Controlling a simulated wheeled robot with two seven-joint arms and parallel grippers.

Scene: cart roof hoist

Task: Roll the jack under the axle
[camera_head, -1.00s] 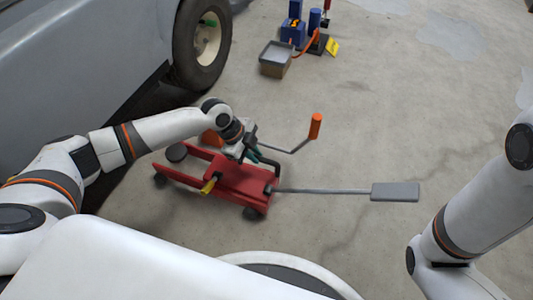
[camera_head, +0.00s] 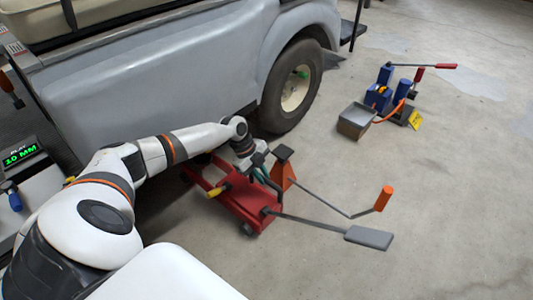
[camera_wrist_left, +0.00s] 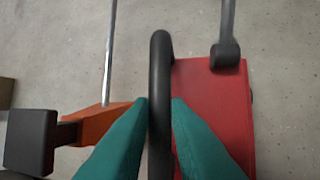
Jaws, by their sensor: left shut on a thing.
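The red floor jack (camera_head: 245,202) stands on its wheels on the concrete, close beside the grey cart (camera_head: 180,85). Its front end is partly hidden by my left arm. A rod with a flat grey end (camera_head: 368,237) sticks out from its back to the right. My left gripper (camera_head: 262,174) is at the back of the jack. In the left wrist view its teal fingers (camera_wrist_left: 158,115) are shut on the jack's black handle loop (camera_wrist_left: 160,65), with the red body (camera_wrist_left: 212,105) just right of it. The cart's axle is hidden behind bodywork and wheel (camera_head: 295,88). My right gripper is out of view.
An orange stand with a black top (camera_head: 283,168) is close beside the jack. A bent rod with an orange grip (camera_head: 383,198) lies near it.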

